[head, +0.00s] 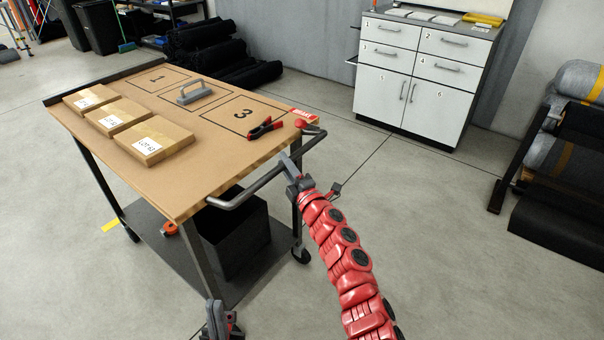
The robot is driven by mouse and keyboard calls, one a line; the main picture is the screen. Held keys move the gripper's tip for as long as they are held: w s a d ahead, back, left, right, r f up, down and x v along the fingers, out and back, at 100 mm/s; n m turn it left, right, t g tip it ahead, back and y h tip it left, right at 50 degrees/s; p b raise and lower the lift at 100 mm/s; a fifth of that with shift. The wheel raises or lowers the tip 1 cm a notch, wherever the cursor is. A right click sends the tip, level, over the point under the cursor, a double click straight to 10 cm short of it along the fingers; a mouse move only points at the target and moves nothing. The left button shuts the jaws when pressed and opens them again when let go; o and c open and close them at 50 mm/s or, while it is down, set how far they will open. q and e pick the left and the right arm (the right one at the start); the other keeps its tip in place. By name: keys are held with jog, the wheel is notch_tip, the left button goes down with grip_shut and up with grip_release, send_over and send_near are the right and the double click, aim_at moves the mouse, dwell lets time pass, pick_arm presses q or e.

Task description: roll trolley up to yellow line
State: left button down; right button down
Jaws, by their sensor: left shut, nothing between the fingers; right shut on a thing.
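The trolley (215,133) has a brown top, dark legs and a dark lower shelf, and stands left of centre. Its grey push handle (240,197) runs along the near right end. My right gripper (291,167), on the red arm, is shut on the handle near its middle. My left gripper (219,322) is low at the bottom edge, below the trolley, shut and empty; its arm is mostly out of view. A short piece of yellow line (110,225) shows on the floor at the trolley's left, partly hidden by the trolley.
On the trolley top lie several labelled boxes (155,141), a grey handle-shaped part (194,93) and a red-black clamp (265,128). A black bin (236,235) sits on the lower shelf. A drawer cabinet (418,80) stands behind, a roll rack (568,140) at right. Floor between is clear.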

aim_at(254, 154)
jog(key=w+a+b, duration=0.2)
jog(key=a, duration=0.1)
jog(key=w+a+b, duration=0.2)
jog(key=a+b, duration=0.1)
jog(key=w+a+b, duration=0.1)
jog(key=a+b, duration=0.1)
jog(key=a, duration=0.1)
jog(key=shift+w+f, duration=0.2)
jog(key=shift+w, duration=0.2)
jog(key=shift+w+a+r+b, duration=0.15)
jog(key=shift+w+a+b, duration=0.2)
jog(key=shift+a+b, duration=0.2)
jog(key=c, duration=0.7)
grip_release()
jog(key=shift+d, duration=0.1)
